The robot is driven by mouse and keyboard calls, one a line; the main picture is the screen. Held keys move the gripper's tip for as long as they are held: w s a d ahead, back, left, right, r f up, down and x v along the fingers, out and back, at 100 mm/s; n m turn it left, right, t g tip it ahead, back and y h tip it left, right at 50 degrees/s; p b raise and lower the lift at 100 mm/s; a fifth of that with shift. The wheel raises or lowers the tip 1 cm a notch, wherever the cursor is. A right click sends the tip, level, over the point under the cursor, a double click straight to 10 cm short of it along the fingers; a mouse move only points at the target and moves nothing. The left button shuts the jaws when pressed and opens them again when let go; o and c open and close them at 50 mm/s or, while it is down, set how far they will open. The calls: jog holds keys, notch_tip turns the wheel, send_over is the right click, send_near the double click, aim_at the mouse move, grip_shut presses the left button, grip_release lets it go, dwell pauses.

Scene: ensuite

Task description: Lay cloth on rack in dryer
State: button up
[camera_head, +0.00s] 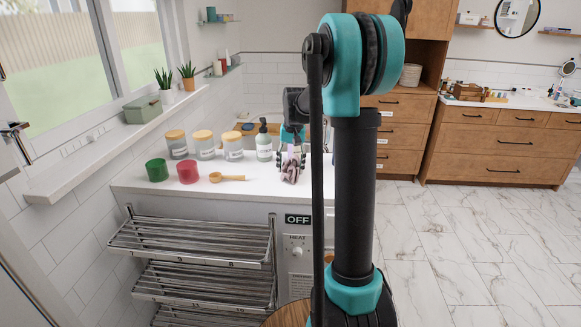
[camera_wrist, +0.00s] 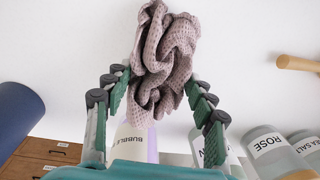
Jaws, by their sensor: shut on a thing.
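A crumpled mauve waffle-weave cloth (camera_head: 290,172) is at the right part of the white counter, beside the pump bottle. In the wrist view the cloth (camera_wrist: 168,50) bunches between the green-padded fingers of my gripper (camera_wrist: 160,98). My gripper (camera_head: 291,153) is shut on the cloth, which sticks out beyond the fingertips. I cannot tell whether the cloth touches the counter. The metal dryer rack (camera_head: 195,240) has several slatted shelves, below the counter to the left. The dryer panel (camera_head: 299,252) beside it shows "OFF" and a heat knob. My arm hides part of the dryer.
Several lidded jars (camera_head: 203,145), the pump bottle (camera_head: 264,143), a green cup (camera_head: 157,170), a red cup (camera_head: 188,172) and a wooden scoop (camera_head: 227,177) stand or lie on the counter (camera_head: 240,200). The marble floor (camera_head: 450,250) to the right is clear.

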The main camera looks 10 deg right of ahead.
jog(key=shift+f, duration=0.2)
jog(key=o, duration=1.2)
jog(key=shift+c, duration=0.2)
jog(key=shift+r, duration=0.1)
